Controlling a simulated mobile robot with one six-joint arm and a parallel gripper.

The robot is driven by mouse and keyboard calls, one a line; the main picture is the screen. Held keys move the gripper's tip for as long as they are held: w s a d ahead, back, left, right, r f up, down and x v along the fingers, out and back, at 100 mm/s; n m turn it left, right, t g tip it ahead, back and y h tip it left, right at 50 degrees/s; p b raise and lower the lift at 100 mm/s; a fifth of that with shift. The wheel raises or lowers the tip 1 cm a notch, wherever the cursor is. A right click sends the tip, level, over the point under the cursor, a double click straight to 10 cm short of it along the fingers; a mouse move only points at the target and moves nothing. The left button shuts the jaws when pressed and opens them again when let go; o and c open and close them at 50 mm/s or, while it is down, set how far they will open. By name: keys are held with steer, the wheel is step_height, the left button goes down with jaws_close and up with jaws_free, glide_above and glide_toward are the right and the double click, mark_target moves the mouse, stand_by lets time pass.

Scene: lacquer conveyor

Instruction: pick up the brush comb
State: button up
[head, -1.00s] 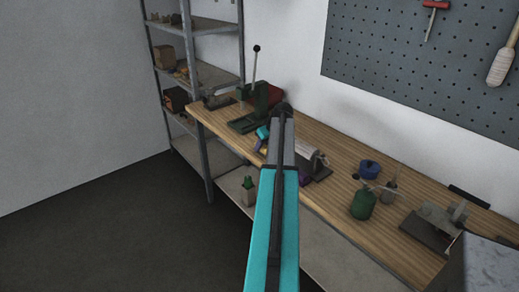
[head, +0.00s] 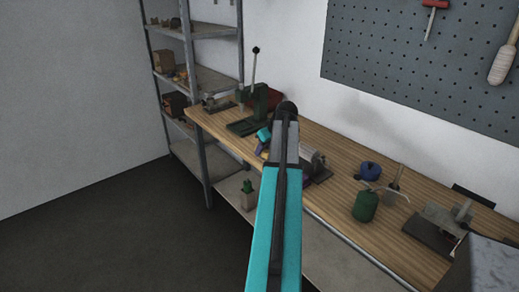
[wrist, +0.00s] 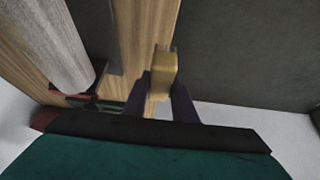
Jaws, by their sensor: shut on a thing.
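The brush comb appears to be the tan, blocky piece (wrist: 163,75) between my fingers in the wrist view. In the head view my gripper (head: 262,147) shows small by the bench's front edge, partly covered by my own arm. The held piece is too small and hidden to make out clearly there.
The wooden bench (head: 345,185) carries a grey cylinder device (head: 311,160), a green can (head: 365,206), a blue round item (head: 370,170) and a green lever press (head: 250,115). The grey cylinder is close to my gripper in the wrist view (wrist: 50,40). The floor (head: 110,230) at left is clear.

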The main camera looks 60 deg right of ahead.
mark_target(265, 160)
steer(key=s+a, duration=0.2)
steer(key=s+a+b, duration=0.1)
steer(key=a, duration=0.2)
steer(key=s+a+r, duration=0.1)
steer(key=s+a, duration=0.1)
steer(key=shift+s+a+b, duration=0.2)
steer(key=shift+s+b, duration=0.1)
steer(key=shift+b, duration=0.05)
stand_by(0.4)
